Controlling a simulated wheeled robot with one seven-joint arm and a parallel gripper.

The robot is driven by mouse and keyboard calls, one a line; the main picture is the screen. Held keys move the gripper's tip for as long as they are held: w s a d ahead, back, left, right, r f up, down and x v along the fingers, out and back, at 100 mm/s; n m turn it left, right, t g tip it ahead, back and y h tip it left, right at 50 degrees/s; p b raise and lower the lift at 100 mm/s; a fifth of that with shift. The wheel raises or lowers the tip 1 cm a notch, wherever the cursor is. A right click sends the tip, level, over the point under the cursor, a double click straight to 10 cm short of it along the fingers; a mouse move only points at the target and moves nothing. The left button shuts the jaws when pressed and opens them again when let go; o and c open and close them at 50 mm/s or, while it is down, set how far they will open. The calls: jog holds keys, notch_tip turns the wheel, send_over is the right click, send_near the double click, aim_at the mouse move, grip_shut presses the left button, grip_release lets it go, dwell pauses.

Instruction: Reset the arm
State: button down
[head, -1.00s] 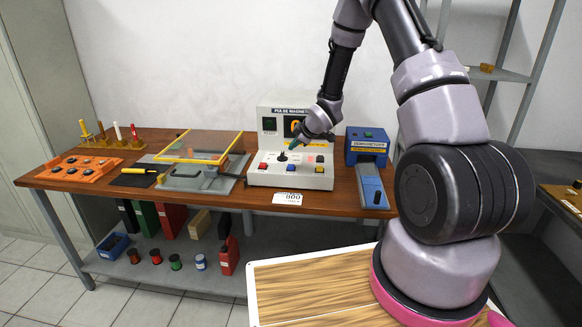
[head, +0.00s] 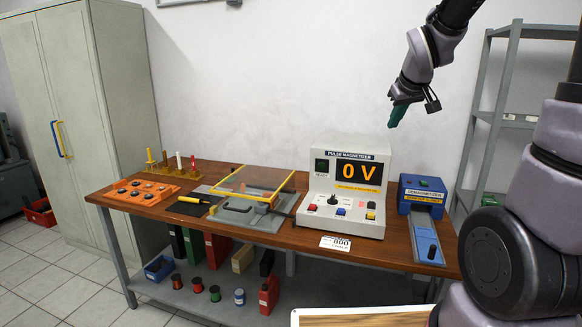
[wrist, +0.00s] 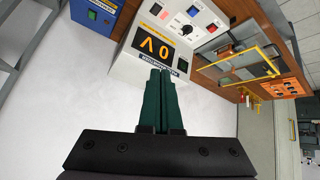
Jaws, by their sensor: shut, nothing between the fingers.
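My gripper (head: 397,116) is raised in the air above and to the right of the pulse magnetizer, in front of the white wall. Its green fingers are shut with nothing between them; they also show in the wrist view (wrist: 161,72). The pulse magnetizer (head: 318,186) is a white box on the wooden table, with a display reading "0 V", a black knob and coloured buttons. In the wrist view the magnetizer (wrist: 125,52) appears upside down beyond the fingertips, apart from them.
The blue demagnetizer (head: 424,193) stands right of the magnetizer. A yellow-framed clear guard (head: 250,185), an orange tray (head: 133,193) and upright tools (head: 178,162) are on the left of the table (head: 380,250). Grey shelving (head: 497,110) stands at the right. The air around my gripper is clear.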

jog(key=s+a+r+m+y, duration=0.1)
jog(key=s+r+m, duration=0.2)
jog(key=s, duration=0.8)
jog(key=s+a+r+m+y, duration=0.1)
jog(key=s+a+r+m, duration=0.1)
jog(key=s, duration=0.9)
jog(key=shift+r+m+g, duration=0.4)
jog(key=shift+r+m, duration=0.35)
jog(key=shift+m, duration=0.15)
